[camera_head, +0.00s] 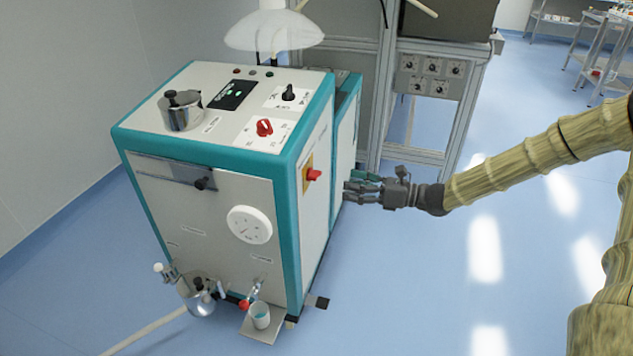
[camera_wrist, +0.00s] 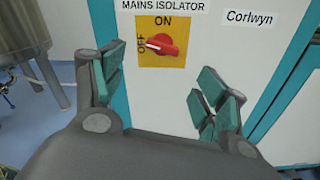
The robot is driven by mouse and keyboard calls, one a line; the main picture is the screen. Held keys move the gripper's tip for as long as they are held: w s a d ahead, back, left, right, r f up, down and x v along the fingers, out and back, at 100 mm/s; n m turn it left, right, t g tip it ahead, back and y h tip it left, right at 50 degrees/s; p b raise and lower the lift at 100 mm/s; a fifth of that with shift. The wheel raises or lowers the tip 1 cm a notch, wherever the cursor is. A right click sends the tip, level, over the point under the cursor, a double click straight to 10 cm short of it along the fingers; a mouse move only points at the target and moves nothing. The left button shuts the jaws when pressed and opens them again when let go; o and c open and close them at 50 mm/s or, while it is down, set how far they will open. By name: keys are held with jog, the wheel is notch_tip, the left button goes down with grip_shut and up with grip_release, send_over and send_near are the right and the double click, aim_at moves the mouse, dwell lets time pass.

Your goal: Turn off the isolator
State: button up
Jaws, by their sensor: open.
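The mains isolator is a red rotary knob (camera_wrist: 162,45) on a yellow plate (camera_wrist: 179,60) on the machine's side panel. ON is printed above the knob and OFF at its left. The knob's grip lies roughly level, with a pale mark at its left part, by OFF. In the head view the knob (camera_head: 314,175) sticks out near the front corner. My gripper (camera_head: 358,190) is right of it, beside the side panel. In the wrist view my gripper (camera_wrist: 160,68) is open and empty, its teal-padded fingers wide apart, with the knob beyond them, untouched.
The white and teal machine (camera_head: 215,215) has another red knob (camera_head: 264,128) and a black knob (camera_head: 288,92) on top. A metal frame with a control box (camera_head: 432,75) stands behind my gripper. Blue floor (camera_head: 420,280) is clear at the right.

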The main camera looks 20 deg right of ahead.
aim_at(319, 176)
jog(key=shift+r+b+x, duration=0.15)
jog(key=shift+b+x, duration=0.1)
jog(key=shift+x, duration=2.4)
jog(key=shift+r+b+x, duration=0.15)
jog(key=shift+b+x, duration=0.1)
jog(key=shift+x, duration=2.4)
jog(key=shift+w+d, duration=0.1)
jog(key=shift+w, duration=0.1)
jog(key=shift+c, duration=0.2)
jog(key=c, duration=1)
